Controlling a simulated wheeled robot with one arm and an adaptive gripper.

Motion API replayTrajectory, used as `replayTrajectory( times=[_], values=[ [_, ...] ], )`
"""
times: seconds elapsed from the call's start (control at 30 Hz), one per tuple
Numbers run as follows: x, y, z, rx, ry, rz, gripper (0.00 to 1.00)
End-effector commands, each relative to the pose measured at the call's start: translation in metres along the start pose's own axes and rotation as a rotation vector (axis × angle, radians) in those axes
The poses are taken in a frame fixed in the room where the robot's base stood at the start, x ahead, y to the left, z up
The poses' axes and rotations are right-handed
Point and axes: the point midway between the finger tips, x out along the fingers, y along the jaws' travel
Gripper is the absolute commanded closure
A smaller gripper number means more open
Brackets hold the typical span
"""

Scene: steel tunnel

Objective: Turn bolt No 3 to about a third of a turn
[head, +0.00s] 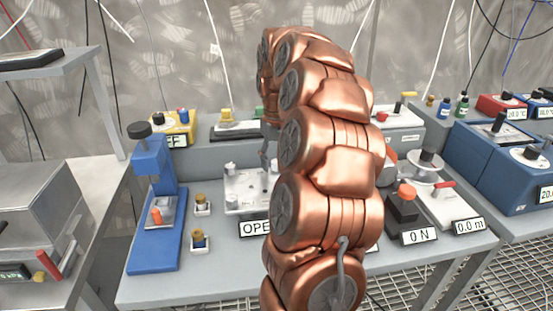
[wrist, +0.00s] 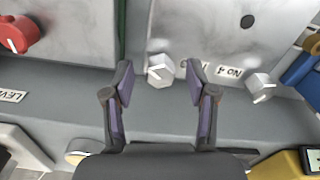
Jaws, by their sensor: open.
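In the wrist view my gripper (wrist: 158,80) is open, with its two dark fingers spread and nothing held. A silver hex-headed bolt (wrist: 160,68) shows in the gap between the fingertips, close to the left finger; I cannot tell whether they touch. A second silver hex bolt (wrist: 260,87) stands to the right, outside the gap. An upside-down label (wrist: 229,71) reading No 4 lies between the two bolts. No label reading No 3 is legible. Both bolts sit at the edge of a pale metal plate (wrist: 205,25). In the head view my arm hides most of the gripper.
In the wrist view a red knob (wrist: 18,34) is at the upper left and a yellow box (wrist: 285,165) at the lower right. In the head view a blue press (head: 155,210) stands on the grey bench (head: 180,292) left of my arm. Blue boxes stand at the right.

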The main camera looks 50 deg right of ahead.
Motion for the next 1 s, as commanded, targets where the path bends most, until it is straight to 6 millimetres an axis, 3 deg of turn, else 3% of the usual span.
replayTrajectory(
  times=[0.27, 1.0],
  values=[
    [-0.013, 0.0, -0.001, 0.001, 0.001, 0.001, 0.43],
    [-0.102, 0.002, -0.001, 0.005, 0.003, 0.001, 0.43]
  ],
)
